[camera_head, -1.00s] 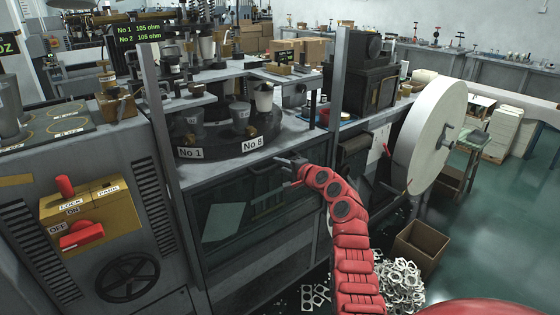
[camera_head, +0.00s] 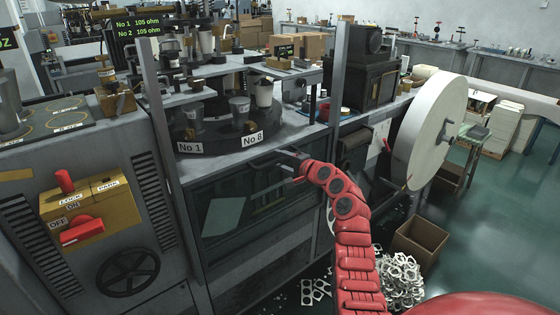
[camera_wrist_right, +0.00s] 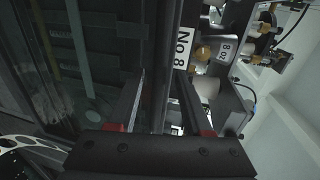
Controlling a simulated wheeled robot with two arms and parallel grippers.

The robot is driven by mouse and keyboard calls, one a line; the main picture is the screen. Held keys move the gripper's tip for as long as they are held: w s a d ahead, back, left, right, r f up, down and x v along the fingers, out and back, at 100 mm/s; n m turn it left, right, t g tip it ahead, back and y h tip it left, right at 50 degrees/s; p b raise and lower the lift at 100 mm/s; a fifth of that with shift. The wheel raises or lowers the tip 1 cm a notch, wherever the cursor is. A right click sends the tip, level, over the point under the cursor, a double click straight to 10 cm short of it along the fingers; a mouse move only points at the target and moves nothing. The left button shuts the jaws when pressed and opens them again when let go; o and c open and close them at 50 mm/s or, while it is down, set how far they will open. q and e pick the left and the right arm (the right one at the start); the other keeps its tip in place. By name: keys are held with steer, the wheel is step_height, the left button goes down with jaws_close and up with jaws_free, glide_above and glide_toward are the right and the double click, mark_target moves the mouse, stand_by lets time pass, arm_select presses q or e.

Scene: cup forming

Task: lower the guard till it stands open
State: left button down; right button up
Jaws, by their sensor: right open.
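The guard (camera_head: 235,205) is a dark see-through pane in a grey frame on the front of the machine. It sits low, below the round turntable (camera_head: 222,143) with the "No 1" and "No 8" labels, and the turntable's front is uncovered. My right gripper (camera_head: 284,153) is at the guard's top edge, right of its middle. In the right wrist view a dark bar (camera_wrist_right: 161,65) runs between the two open fingers. I cannot tell whether either finger touches it. My left gripper is not in view.
Two upright grey posts flank the turntable, the left post (camera_head: 157,100) and the right post (camera_head: 337,85). A yellow control box (camera_head: 105,208) with red handles is at the left. A large pale wheel (camera_head: 430,130) and an open carton (camera_head: 420,243) stand at the right. Ring-shaped scrap (camera_head: 400,280) lies on the floor.

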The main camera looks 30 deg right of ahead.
steer(key=v, duration=1.6)
steer(key=shift+s+b, duration=0.35)
steer(key=shift+d, duration=0.1)
